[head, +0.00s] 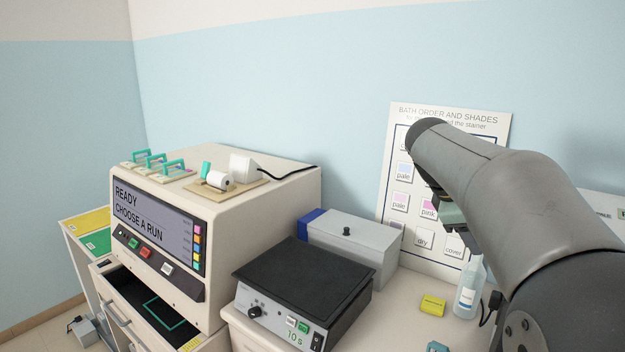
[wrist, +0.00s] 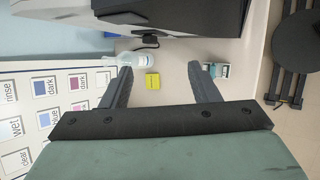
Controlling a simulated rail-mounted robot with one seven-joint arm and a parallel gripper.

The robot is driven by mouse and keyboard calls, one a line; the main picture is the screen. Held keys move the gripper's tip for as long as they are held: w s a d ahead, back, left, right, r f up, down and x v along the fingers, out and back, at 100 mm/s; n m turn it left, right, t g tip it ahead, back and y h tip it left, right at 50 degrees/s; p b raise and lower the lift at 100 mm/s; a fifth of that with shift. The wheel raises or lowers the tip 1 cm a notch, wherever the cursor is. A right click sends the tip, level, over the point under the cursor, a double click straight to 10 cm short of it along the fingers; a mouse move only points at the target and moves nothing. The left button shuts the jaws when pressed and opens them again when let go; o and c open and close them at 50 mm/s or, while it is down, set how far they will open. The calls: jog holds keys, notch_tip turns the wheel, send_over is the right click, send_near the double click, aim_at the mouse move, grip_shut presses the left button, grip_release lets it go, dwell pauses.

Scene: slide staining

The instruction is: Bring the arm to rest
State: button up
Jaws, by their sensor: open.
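My gripper (wrist: 160,85) is open and empty in the wrist view, its two dark fingers spread apart above the bench. In the head view my arm reaches in from the right, and the gripper is mostly hidden behind the arm's end, in front of the wall chart.
A black-topped hot plate (head: 305,280) and a grey lidded box (head: 350,240) stand mid-bench. A clear bottle (head: 468,290) stands near my arm, beside the yellow block (head: 432,305). A chart (head: 400,118) leans at the wall. The stainer's lower drawer (head: 135,310) is open.

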jog(key=s+a+f+m+y, duration=0.3)
jog(key=s+a+f+m, duration=0.2)
jog(key=s+f, duration=0.7)
jog(key=s+a+f+m+y+b, duration=0.1)
jog(key=s+a+f+m+y, duration=0.3)
jog(key=s+a+f, duration=0.6)
jog(key=s+f+m, duration=0.1)
jog(key=s+m, duration=0.1)
jog(key=s, duration=0.1)
jog(key=shift+f, duration=0.35)
jog(key=shift+g, duration=0.4)
notch_tip(320, 180, down, 6)
jog(key=b, duration=0.5)
jog(key=shift+r, duration=0.2)
notch_tip(320, 180, up, 12)
jog(key=p, duration=1)
jog(key=shift+r+t, duration=0.15)
jog(key=shift+t, duration=0.25)
